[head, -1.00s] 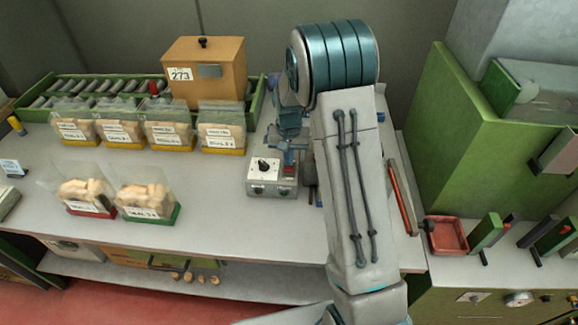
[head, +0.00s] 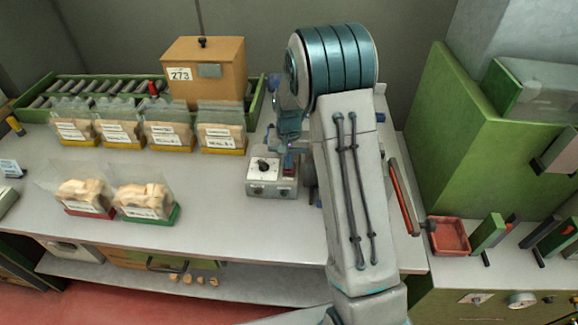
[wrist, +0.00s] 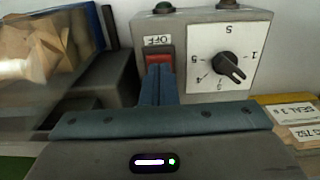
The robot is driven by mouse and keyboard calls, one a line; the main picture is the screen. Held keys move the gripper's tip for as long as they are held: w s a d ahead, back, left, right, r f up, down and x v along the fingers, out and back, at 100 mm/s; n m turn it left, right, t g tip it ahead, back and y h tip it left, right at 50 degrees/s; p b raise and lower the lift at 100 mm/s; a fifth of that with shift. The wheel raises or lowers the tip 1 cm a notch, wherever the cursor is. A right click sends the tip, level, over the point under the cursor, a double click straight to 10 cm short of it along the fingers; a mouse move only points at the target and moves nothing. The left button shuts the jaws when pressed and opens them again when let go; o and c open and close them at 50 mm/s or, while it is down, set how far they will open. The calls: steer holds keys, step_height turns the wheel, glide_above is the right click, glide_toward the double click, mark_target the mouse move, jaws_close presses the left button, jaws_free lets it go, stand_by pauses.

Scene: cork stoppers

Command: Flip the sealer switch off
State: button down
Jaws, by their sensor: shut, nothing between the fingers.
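The sealer's grey control box (head: 271,191) stands on the bench just left of my arm. In the wrist view the box (wrist: 205,22) fills the top middle, seen upside down. Its red switch (wrist: 152,58) sits beside an OFF label (wrist: 158,40) and a white dial plate with a black knob (wrist: 229,66). My gripper (wrist: 159,70) is shut and empty, its blue fingertips right at the red switch and covering part of it. I cannot tell whether they touch it or which way the switch is tipped. In the head view my gripper (head: 290,151) is over the box's right side.
Bags of corks in yellow holders (head: 121,148) line the back, before a green roller tray (head: 44,87) and a wooden box (head: 205,70). Two more bags (head: 145,200) stand left of the control box. A red tray (head: 449,236) is at right. The bench front is clear.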

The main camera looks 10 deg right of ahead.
steer(key=shift+r, duration=0.1)
steer(key=shift+r+p, duration=2.15)
steer(key=shift+r, duration=1.25)
steer(key=s+r+n+t, duration=0.2)
steer(key=s+r, duration=1.2)
steer(key=s+r+n+t, duration=0.1)
steer(key=s+r, duration=0.1)
steer(key=s, duration=1.2)
steer(key=shift+r+n+t, duration=0.3)
steer(key=shift+r, duration=0.1)
steer(key=shift+w, duration=0.1)
